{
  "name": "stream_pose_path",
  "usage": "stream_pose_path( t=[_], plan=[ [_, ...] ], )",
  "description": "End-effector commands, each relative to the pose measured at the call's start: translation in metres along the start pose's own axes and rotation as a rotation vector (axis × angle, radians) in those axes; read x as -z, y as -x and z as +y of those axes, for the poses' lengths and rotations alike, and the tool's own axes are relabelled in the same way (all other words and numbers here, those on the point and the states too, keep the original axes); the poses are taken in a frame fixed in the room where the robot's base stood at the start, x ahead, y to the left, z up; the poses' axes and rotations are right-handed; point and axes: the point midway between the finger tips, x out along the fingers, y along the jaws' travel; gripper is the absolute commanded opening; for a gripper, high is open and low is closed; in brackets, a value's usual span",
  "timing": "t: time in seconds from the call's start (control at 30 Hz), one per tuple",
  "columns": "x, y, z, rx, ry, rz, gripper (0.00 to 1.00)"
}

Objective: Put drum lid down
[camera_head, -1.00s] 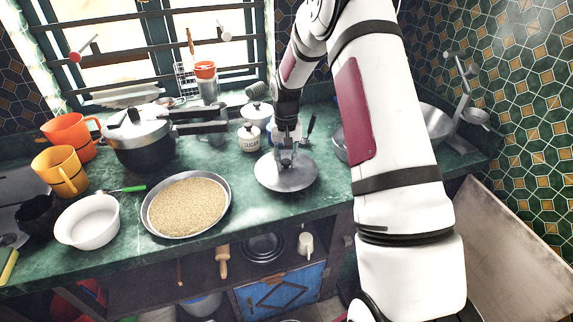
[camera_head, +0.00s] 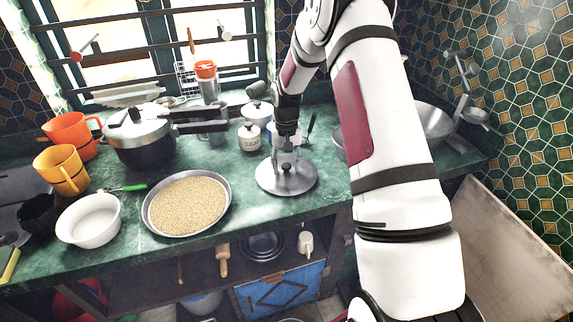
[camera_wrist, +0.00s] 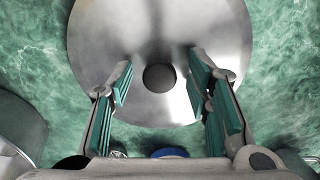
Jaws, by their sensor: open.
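The drum lid is a round, shiny metal disc (camera_head: 270,184) with a small dark knob at its centre. It lies flat on the green marble counter (camera_head: 245,208), right of the pan of grain. In the wrist view the lid (camera_wrist: 160,105) fills the upper middle, with its knob (camera_wrist: 159,78) between the fingers. My gripper (camera_head: 286,160) is above the lid. In the wrist view its teal-padded fingers (camera_wrist: 160,82) are spread apart on both sides of the knob, with gaps on each side. No finger touches the knob there.
A pan of grain (camera_head: 187,206) and a white bowl (camera_head: 90,222) stand left of the lid. A sugar jar (camera_head: 250,137), a lidded pot (camera_head: 258,113) and a pressure cooker (camera_head: 140,135) stand behind. Metal bowls (camera_head: 432,120) are at the right. The counter's front edge is near the lid.

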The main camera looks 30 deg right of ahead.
Motion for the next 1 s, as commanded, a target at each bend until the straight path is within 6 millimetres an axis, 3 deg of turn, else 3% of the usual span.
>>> stream_pose_path(
  t=[0.5, 0.77, 0.87, 1.0],
  plan=[
    [0.001, 0.094, 0.000, 0.000, -0.001, 0.004, 0.45],
    [-0.001, 0.119, 0.000, 0.000, 0.001, 0.003, 0.45],
    [-0.008, 0.133, -0.004, -0.001, 0.015, 0.014, 0.45],
    [-0.035, 0.173, -0.013, -0.005, 0.060, 0.054, 0.45]
  ],
)
